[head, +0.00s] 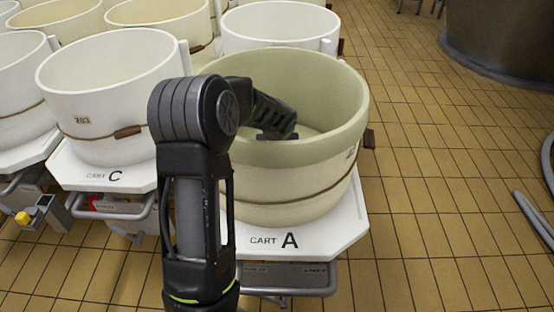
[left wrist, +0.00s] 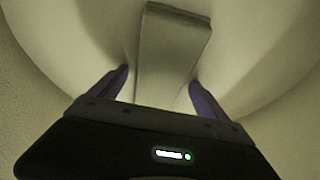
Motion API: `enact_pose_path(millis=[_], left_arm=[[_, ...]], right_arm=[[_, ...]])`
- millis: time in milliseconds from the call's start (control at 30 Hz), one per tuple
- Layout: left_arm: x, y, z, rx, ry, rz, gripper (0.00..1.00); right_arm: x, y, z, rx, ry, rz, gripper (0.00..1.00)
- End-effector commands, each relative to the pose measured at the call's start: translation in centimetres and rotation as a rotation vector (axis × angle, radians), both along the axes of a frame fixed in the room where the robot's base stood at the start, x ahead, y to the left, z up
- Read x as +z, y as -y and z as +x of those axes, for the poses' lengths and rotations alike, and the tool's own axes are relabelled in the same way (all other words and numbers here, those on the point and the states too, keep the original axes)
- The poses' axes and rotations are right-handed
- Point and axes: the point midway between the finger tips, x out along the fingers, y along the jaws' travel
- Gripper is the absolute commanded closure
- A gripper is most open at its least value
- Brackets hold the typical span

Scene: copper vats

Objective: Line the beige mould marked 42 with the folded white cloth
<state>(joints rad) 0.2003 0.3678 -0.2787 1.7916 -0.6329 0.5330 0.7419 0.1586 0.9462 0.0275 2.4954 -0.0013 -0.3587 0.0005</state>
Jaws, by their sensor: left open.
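A large beige mould (head: 310,172) stands on the white cart A at the centre of the head view. A small mark on its right side is too small to read. My left gripper (head: 275,122) reaches over the rim into this mould. In the left wrist view my left gripper (left wrist: 159,76) is open, one finger on each side of a pale folded strip that looks like the folded cloth (left wrist: 176,38). The cloth is inside the round, pale mould; I cannot tell whether the fingers touch it. The cloth does not show in the head view. My right gripper is not in view.
A white mould marked 203 (head: 105,95) stands on cart C (head: 100,176) to the left, close to cart A (head: 320,232). Other white and beige moulds crowd behind. The tiled floor (head: 435,170) on the right is mostly clear, with a grey hose (head: 535,222) and a dark vat (head: 500,45).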

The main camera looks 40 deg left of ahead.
Motion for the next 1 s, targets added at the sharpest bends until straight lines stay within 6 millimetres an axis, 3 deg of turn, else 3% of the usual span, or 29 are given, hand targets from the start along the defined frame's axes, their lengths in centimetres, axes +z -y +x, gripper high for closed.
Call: enact_pose_path(millis=[367, 800, 1000], left_arm=[[0.6, 0.1, -0.1, 0.000, 0.001, 0.001, 0.11], [6.6, 1.8, -1.8, -0.001, 0.003, 0.000, 0.11], [7.3, 2.0, -2.2, 0.000, 0.001, 0.001, 0.11]], right_arm=[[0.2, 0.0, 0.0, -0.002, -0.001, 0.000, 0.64], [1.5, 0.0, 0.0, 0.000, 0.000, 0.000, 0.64], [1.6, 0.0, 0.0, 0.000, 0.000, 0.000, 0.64]])
